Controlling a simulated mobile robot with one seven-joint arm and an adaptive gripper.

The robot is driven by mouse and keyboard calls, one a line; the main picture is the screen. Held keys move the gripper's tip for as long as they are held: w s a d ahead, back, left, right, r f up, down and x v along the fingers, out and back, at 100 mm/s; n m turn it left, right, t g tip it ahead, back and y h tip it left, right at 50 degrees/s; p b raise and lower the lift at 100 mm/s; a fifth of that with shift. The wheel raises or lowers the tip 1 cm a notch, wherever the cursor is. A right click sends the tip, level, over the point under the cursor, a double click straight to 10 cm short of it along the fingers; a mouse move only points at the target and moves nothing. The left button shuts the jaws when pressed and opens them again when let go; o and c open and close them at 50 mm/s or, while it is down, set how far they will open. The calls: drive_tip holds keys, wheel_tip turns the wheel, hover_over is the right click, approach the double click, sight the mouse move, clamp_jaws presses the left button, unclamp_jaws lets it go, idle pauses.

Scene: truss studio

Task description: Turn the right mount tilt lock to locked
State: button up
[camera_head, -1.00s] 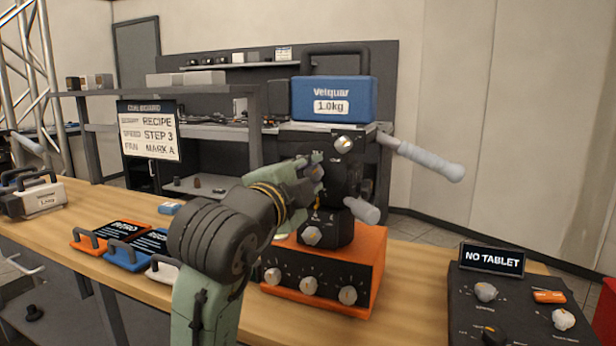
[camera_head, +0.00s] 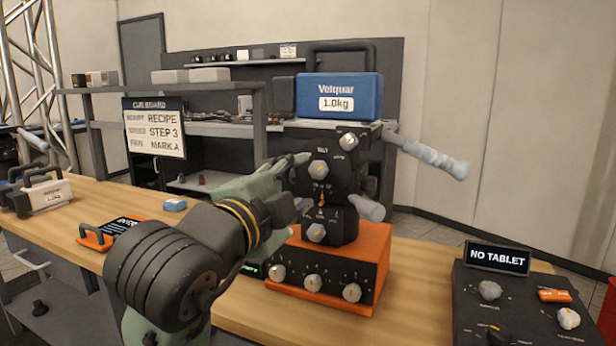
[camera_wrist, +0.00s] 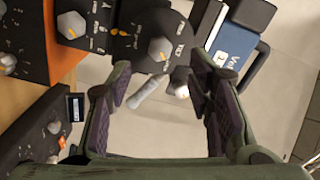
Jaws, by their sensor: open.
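The right mount (camera_head: 342,187) is a black head on an orange box (camera_head: 372,248), with a blue 1.0kg Velquar block (camera_head: 352,97) on top. Its tilt knob (camera_head: 319,169) is grey with an orange mark, on the head's front face. The knob also shows in the wrist view (camera_wrist: 160,48), ahead of the fingertips. My gripper (camera_head: 297,184) is open and empty, just left of the knob and apart from it. In the wrist view my gripper (camera_wrist: 164,78) has its two fingers wide apart.
Another knob (camera_head: 316,232) sits below, and one (camera_head: 348,141) above right. Grey handles (camera_head: 430,158) stick out to the right. A dark panel (camera_head: 470,312) with a NO TABLET sign stands at right. A cue board (camera_head: 154,128) hangs behind. Bare wood lies right of the orange box.

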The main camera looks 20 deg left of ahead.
drive_tip(key=s, duration=0.5)
idle(0.3)
